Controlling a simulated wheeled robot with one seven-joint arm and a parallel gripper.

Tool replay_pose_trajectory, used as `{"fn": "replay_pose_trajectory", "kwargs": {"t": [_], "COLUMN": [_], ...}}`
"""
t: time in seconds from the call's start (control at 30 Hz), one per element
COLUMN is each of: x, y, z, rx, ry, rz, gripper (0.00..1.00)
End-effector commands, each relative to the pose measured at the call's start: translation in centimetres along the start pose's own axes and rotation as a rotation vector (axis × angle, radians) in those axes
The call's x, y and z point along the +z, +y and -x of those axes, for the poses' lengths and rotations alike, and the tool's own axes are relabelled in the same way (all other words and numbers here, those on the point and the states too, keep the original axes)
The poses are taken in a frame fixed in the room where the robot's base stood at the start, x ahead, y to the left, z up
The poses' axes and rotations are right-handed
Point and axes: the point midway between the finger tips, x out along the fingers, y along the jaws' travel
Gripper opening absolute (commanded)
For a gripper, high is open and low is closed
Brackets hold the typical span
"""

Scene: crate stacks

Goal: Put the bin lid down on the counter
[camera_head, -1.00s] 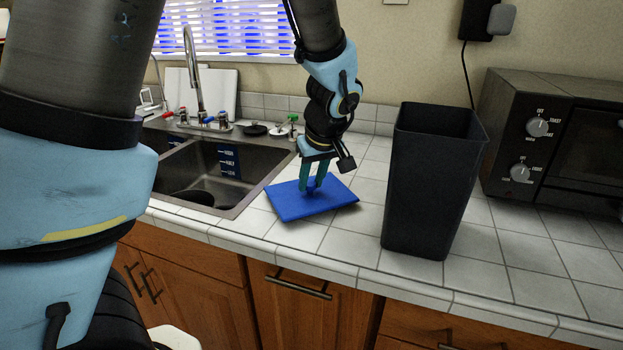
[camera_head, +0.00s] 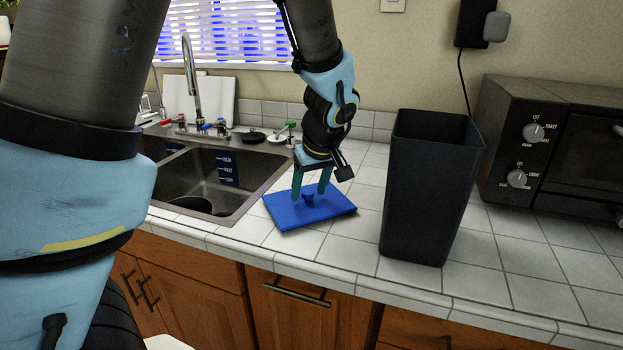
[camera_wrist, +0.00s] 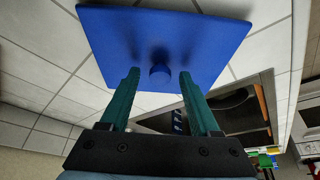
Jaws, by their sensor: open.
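The bin lid (camera_head: 325,213) is a flat blue square with a small knob in its middle. It lies on the white tiled counter (camera_head: 330,249), between the sink and the dark bin. My gripper (camera_head: 311,192) is over the lid with its fingers pointing down, one on each side of the knob. The fingers are spread open, with gaps between them and the knob. In the wrist view the lid (camera_wrist: 215,40) and its round knob (camera_wrist: 159,74) show beyond the two green fingertips (camera_wrist: 158,75).
A tall dark open-topped bin (camera_head: 428,200) stands on the counter right of the lid. A black toaster oven (camera_head: 555,150) is farther right. The sink (camera_head: 215,180) with its faucet (camera_head: 190,80) is to the left. Tiles in front of the toaster oven are clear.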

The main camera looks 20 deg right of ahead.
Motion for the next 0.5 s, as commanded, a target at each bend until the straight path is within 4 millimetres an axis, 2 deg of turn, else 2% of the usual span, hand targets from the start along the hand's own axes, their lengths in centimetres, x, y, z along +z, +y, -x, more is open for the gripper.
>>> {"fn": "replay_pose_trajectory", "kwargs": {"t": [0.17,0.5], "x": [-0.1,0.0], "y": [0.2,0.1], "z": [2.1,9.1], "rx": [0.007,0.006], "ry": [0.002,0.001], "rz": [0.001,0.001], "gripper": [0.63,0.63]}}
